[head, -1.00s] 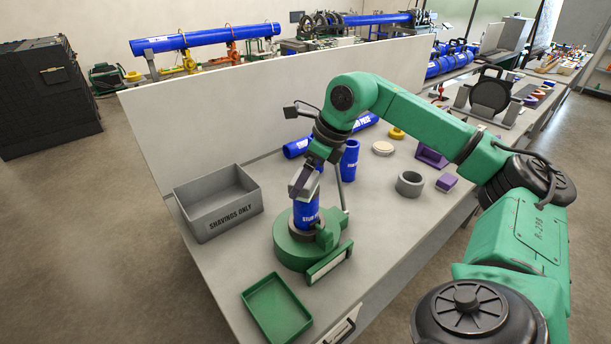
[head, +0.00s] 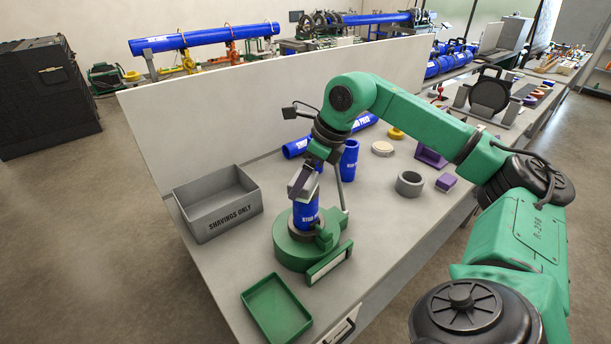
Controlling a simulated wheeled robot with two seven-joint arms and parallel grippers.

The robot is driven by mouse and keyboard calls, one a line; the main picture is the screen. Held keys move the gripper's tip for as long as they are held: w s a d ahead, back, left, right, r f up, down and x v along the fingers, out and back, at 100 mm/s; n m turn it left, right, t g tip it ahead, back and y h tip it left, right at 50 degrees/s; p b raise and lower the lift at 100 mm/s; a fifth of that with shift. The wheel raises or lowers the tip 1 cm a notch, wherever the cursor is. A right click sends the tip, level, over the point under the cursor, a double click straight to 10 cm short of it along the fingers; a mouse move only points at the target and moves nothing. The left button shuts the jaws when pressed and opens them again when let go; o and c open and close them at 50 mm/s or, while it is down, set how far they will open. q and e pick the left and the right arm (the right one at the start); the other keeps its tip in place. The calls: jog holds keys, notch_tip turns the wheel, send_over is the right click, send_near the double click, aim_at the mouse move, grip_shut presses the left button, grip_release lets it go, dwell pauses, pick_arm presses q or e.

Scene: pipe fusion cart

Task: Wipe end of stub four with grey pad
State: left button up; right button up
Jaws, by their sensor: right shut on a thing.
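A blue pipe stub (head: 306,215) with white lettering stands upright in a round green clamp base (head: 295,251) on the bench. My right gripper (head: 304,186) points down at the stub's upper end. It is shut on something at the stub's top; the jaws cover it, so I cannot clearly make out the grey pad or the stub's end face. Another blue stub (head: 349,160) stands upright just behind and to the right. My left gripper is not in view.
A grey box marked "SHAVINGS ONLY" (head: 218,221) stands left of the clamp. A green tray (head: 276,308) lies in front. A pale panel (head: 270,95) closes the bench's back.

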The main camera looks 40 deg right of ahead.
jog(key=shift+w+d+p, duration=0.25)
jog(key=shift+w+d, duration=0.1)
jog(key=shift+d, duration=0.3)
jog(key=shift+w+d+p, duration=0.25)
jog(key=shift+w+d, duration=0.1)
jog(key=shift+d, duration=0.3)
jog(key=shift+s+a+f, duration=0.15)
jog(key=shift+a+f, duration=0.05)
jog(key=shift+a, duration=0.05)
jog(key=shift+s+a+b, duration=0.5)
jog(key=shift+a+b, duration=0.15)
jog(key=shift+a, duration=0.2)
jog(key=shift+s+a, duration=0.15)
jog(key=shift+a, duration=0.05)
jog(key=shift+w+d+r+p, duration=0.15)
jog(key=shift+w+d+p, duration=0.2)
jog(key=shift+d, duration=0.1)
jog(key=shift+w+d+r+p, duration=0.1)
jog(key=shift+w+d+p, duration=0.15)
jog(key=shift+d, duration=0.2)
jog(key=shift+w+d+f, duration=0.1)
jog(key=shift+w+d, duration=0.1)
jog(key=shift+d, duration=0.25)
jog(key=shift+s+a+f, duration=0.1)
jog(key=shift+s+a, duration=0.15)
jog(key=shift+a, duration=0.25)
jog(key=shift+s+a, duration=0.1)
jog(key=shift+a, duration=0.1)
